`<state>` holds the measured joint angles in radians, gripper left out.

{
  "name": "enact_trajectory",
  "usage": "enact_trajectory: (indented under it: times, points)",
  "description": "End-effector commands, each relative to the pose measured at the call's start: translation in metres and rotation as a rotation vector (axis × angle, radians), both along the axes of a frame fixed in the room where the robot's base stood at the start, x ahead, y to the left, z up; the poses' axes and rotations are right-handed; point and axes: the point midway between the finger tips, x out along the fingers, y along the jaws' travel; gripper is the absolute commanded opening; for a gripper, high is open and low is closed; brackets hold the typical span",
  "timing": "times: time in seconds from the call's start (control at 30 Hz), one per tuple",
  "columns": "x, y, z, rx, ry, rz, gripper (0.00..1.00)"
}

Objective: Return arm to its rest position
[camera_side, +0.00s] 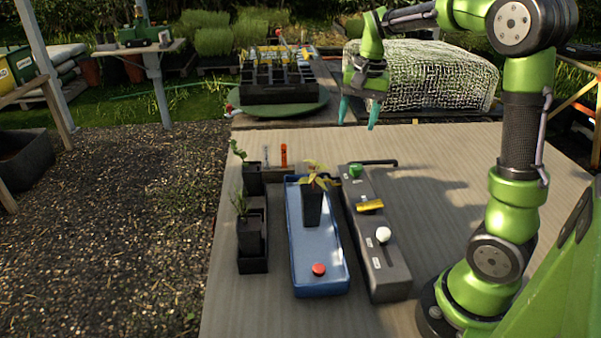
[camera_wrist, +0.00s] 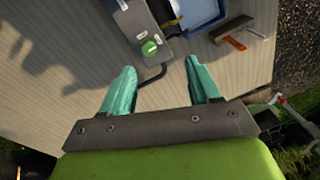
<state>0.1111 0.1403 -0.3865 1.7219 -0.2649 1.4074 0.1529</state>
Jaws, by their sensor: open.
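My gripper (camera_side: 357,113) is raised above the far part of the table, in front of the netted block. Its two teal fingers are apart with nothing between them. They also show in the wrist view (camera_wrist: 160,92), pointing toward the table. The wrist view shows the end of the grey control box with its green knob below the gripper. My green arm stands at the right of the side view and bends over toward the back.
The table (camera_side: 440,190) holds a blue tray (camera_side: 330,272) with a potted plant (camera_side: 312,203) and red ball (camera_side: 319,269), a grey box (camera_side: 385,284) with knobs, and a dark rack (camera_side: 253,265) of pots. A cell tray (camera_side: 278,95) stands behind. The table right of the box is clear.

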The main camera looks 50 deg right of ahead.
Motion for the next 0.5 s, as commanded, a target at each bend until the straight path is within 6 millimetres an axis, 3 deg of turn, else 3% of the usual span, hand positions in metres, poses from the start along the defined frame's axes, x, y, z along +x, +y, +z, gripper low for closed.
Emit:
enact_trajectory:
  times: [0.03,0.3,0.5]
  points:
    - [-0.008,0.021,0.003,0.009,-0.052,0.077,0.61]
    - [-0.061,0.129,0.008,-0.025,-0.324,0.460,0.61]
    - [-0.105,0.179,0.004,-0.089,-0.473,0.639,0.61]
